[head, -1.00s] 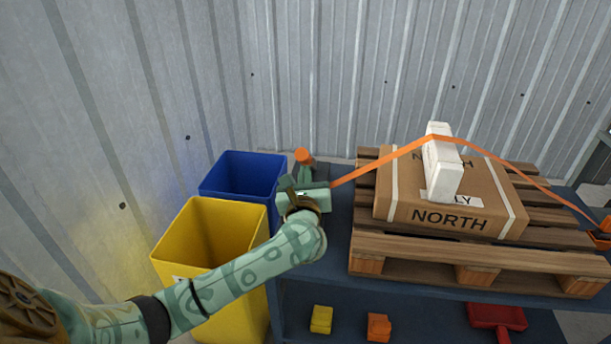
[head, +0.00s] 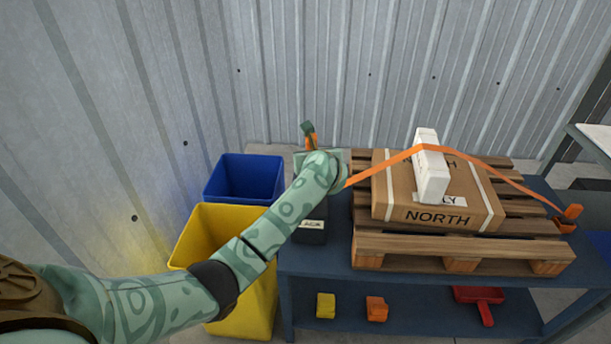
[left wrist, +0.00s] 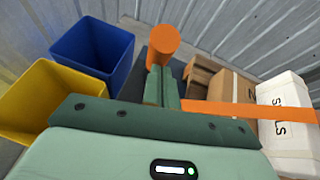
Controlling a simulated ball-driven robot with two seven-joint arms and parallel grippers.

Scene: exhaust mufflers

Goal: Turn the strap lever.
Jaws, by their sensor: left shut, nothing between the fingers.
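The strap lever (head: 313,143) shows as a small orange piece at the left end of the orange strap (head: 385,164), mostly hidden by my left gripper in the head view. In the left wrist view its round orange end (left wrist: 163,44) stands just beyond my fingertips. My left gripper (head: 307,128) is shut and empty, with its fingers against or very close to the lever; I cannot tell if they touch. Its shut fingers also show in the left wrist view (left wrist: 162,86). The strap runs over a white block (head: 430,170) on a cardboard box (head: 390,212). My right gripper is out of view.
The box sits on a wooden pallet (head: 400,246) on a blue bench (head: 310,262). A corrugated wall (head: 350,70) is behind. The lower shelf holds small items.

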